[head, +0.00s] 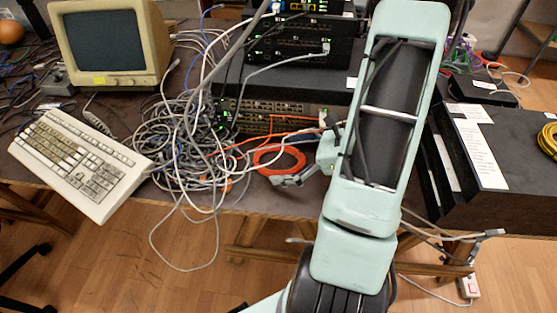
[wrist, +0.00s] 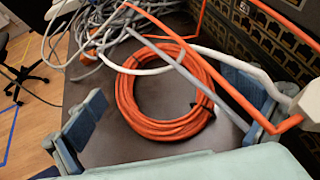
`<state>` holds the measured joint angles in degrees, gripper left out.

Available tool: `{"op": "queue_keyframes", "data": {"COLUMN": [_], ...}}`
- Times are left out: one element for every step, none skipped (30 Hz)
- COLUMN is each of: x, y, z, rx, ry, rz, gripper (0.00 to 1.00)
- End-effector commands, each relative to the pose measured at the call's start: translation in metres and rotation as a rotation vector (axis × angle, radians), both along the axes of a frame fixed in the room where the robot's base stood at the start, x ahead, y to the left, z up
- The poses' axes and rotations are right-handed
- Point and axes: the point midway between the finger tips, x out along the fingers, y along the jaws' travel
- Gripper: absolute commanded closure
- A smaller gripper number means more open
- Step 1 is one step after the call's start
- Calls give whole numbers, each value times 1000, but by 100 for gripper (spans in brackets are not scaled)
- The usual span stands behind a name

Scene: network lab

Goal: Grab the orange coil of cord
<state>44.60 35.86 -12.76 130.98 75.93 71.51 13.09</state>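The orange coil of cord (wrist: 128,104) lies flat on the dark table (wrist: 105,140), near its front edge. It also shows in the head view (head: 259,165), left of my arm and partly covered by my gripper. My gripper (wrist: 170,112) is open, with blue-grey finger pads on either side of the coil in the wrist view. The fingers appear apart from the coil, and nothing is held. In the head view my gripper (head: 296,180) is at the coil's right side, mostly hidden by my arm.
A grey cable and a white cable (wrist: 150,71) cross over the coil. Tangled grey cables (head: 180,140) lie left of it. Stacked network switches (head: 275,112) stand behind, with orange cords plugged in. A keyboard (head: 75,160) and monitor (head: 110,45) are further left.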

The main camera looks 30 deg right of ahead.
Motion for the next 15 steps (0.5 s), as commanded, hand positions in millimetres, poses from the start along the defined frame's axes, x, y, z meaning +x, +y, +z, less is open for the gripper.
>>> {"op": "queue_keyframes", "data": {"x": [0,0,0,0,0,0,0,0,0,0,0,0,0,0,0], "y": [0,0,0,0,0,0,0,0,0,0,0,0,0,0,0], "z": [0,0,0,0,0,0,0,0,0,0,0,1,1,1,1], "rx": [0,0,0,0,0,0,0,0,0,0,0,0,0,0,0], "ry": [0,0,0,0,0,0,0,0,0,0,0,-1,-1,-1,-2], "rz": [0,0,0,0,0,0,0,0,0,0,0,0,0,0,0], "gripper": [7,10,14,18,21,25,29,32,36,40,43,46,46,46,46]}}
